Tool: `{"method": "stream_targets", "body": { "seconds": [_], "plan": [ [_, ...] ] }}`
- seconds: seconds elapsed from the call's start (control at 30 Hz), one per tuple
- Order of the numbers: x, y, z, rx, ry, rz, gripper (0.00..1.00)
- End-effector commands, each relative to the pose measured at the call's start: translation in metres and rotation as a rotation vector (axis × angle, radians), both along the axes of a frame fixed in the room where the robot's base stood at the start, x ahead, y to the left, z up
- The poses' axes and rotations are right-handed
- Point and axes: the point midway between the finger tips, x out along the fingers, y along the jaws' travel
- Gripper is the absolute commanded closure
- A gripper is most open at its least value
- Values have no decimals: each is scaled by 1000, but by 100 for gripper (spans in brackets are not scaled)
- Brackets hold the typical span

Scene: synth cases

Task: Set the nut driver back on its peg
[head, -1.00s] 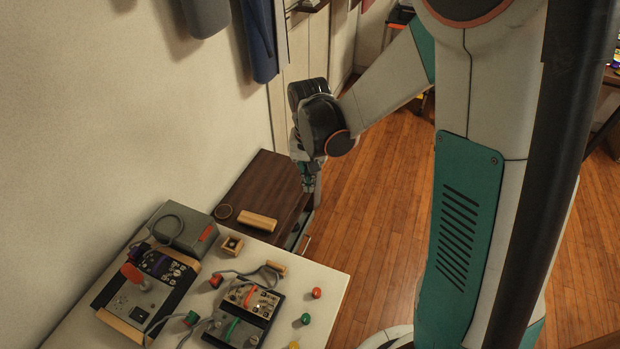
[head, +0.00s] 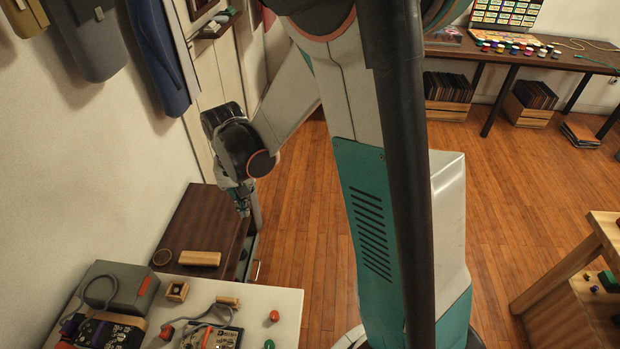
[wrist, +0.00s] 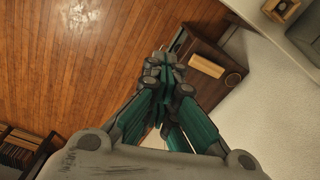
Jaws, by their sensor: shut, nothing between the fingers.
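I cannot make out a nut driver or its peg in either view. My gripper (head: 243,207) is shut and empty. In the head view it hangs, pointing down, by the right edge of a dark brown cabinet (head: 205,222). In the wrist view my gripper (wrist: 163,68) has its teal fingers together, with the cabinet (wrist: 203,88) beyond them and nothing held between the tips.
A wooden block (head: 199,258) and a round ring (head: 162,257) lie on the cabinet. The pale table in front holds a grey box (head: 122,287), a small wooden square (head: 177,291) and wired panels. Open wooden floor (head: 300,215) lies right of the cabinet.

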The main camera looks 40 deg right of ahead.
Motion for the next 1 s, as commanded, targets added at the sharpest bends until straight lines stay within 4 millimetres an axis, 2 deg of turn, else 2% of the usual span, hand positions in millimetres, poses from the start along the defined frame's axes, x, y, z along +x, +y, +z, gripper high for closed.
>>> {"method": "stream_targets", "body": {
  "seconds": [1.0],
  "plan": [
    [-5, -28, 0, 0, 0, -30, 100]
  ]
}}
